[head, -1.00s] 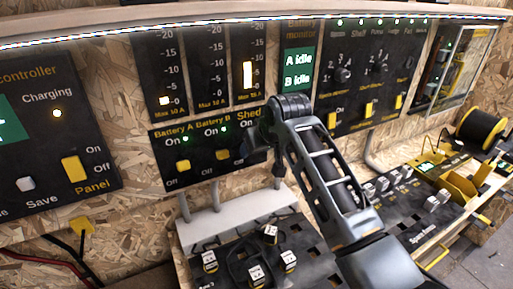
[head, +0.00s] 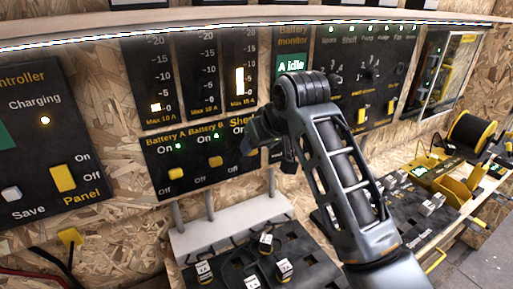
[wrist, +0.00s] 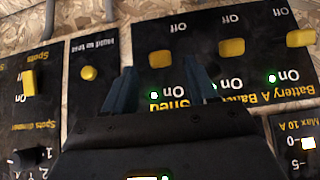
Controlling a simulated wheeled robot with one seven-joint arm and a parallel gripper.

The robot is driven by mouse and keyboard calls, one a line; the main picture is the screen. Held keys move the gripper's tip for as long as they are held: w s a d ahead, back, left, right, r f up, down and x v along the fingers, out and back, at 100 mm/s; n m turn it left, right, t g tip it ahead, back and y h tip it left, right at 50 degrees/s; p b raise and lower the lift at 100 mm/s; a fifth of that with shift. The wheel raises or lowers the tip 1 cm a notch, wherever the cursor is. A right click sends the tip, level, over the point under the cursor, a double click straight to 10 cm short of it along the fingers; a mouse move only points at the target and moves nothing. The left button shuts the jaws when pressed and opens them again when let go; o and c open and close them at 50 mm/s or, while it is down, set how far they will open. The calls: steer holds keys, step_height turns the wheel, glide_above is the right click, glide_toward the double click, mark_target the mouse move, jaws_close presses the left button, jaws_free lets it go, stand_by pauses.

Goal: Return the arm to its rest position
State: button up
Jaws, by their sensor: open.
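My arm reaches up from the lower right in the head view, bent at its black joint. My gripper (head: 268,148) is open and empty in front of the right end of the battery switch panel (head: 160,150). In the wrist view, which shows the panels upside down, the two blue-grey fingers (wrist: 161,78) stand apart. The yellow Shed switch (wrist: 160,58) shows between and beyond their tips. I cannot tell how far the fingers are from the panel. The Battery A (head: 174,174) and Battery B (head: 216,161) switches are yellow with green lights lit beside them.
Below stands a dark board with several small white-labelled plugs (head: 284,266). A white ledge (head: 232,224) with grey pipes is behind it. A black and yellow reel (head: 470,135) stands at the right. The battery monitor (head: 290,65) is partly covered by my arm.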

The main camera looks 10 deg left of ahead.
steer(key=s+d+f+m+t, duration=0.1)
steer(key=s+d+f, duration=0.1)
steer(key=s+f, duration=0.45)
steer(key=s+d+f+m+t, duration=0.1)
steer(key=s+d+f, duration=0.2)
steer(key=f, duration=0.6)
steer(key=s+d+f+m+t, duration=0.15)
steer(key=s+d+f, duration=0.25)
steer(key=s, duration=0.4)
steer(key=s+d+f+m+t, duration=0.1)
steer(key=s+d+f+m, duration=0.2)
steer(key=s, duration=0.5)
steer(key=s+d+r+t+h, duration=0.1)
steer(key=s+d+r, duration=0.1)
steer(key=s+d, duration=0.45)
steer(key=s+d+r+t+h, duration=0.1)
steer(key=s+d+h, duration=0.15)
steer(key=s, duration=0.75)
steer(key=s+d+r+t, duration=0.2)
steer(key=s+d+r, duration=0.3)
steer(key=s+r, duration=0.6)
steer(key=shift+s+d+r+h, duration=0.15)
steer(key=shift+s+h, duration=0.3)
steer(key=shift+s, duration=0.2)
